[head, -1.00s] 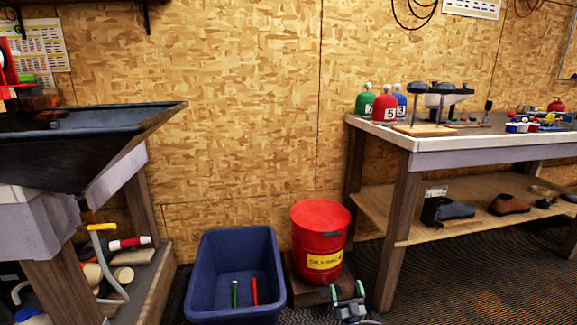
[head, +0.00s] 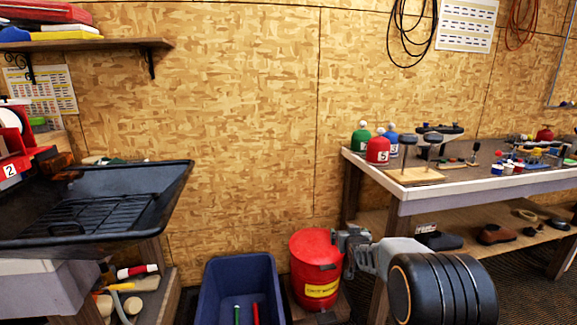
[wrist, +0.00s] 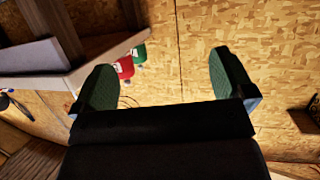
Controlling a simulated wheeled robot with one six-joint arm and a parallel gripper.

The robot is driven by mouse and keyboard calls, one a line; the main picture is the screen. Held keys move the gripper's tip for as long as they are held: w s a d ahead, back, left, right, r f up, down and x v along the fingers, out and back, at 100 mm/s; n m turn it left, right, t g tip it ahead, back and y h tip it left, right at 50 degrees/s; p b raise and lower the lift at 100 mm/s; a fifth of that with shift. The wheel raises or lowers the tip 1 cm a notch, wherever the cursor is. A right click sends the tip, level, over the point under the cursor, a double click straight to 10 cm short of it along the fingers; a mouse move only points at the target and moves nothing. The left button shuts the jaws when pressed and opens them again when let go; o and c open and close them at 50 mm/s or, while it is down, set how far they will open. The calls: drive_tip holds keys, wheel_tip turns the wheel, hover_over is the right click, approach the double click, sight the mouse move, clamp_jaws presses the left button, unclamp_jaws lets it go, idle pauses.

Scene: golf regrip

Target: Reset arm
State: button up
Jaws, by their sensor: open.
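My gripper (head: 347,252) is at the lower middle of the head view, in front of the red drum and the wall, with my forearm reaching in from the lower right. In the wrist view the two green-padded fingers of my gripper (wrist: 165,82) stand wide apart. Nothing is between them but the wood-chip wall beyond. The view there is tilted, with the bench edge at the left.
A blue bin (head: 238,290) with a green and a red grip stands on the floor beside the red drum (head: 315,268). A right workbench (head: 372,165) carries club head covers (head: 378,151). A black tray (head: 130,185) is at the left.

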drive_tip(key=s+a+r+g+p, duration=0.2)
drive_tip(key=s+r+g+p, duration=0.4)
drive_tip(key=s+r, duration=0.8)
drive_tip(key=s+r+g+p, duration=0.2)
drive_tip(key=s+p, duration=0.2)
drive_tip(key=s, duration=0.7)
drive_tip(key=s+a+r+g+p, duration=0.1)
drive_tip(key=s+p, duration=0.3)
drive_tip(key=s, duration=0.8)
drive_tip(key=shift+a+r+g+p, duration=0.25)
drive_tip(key=shift+r+g+p, duration=0.1)
drive_tip(key=shift+r+g, duration=0.35)
drive_tip(key=shift+s, duration=0.1)
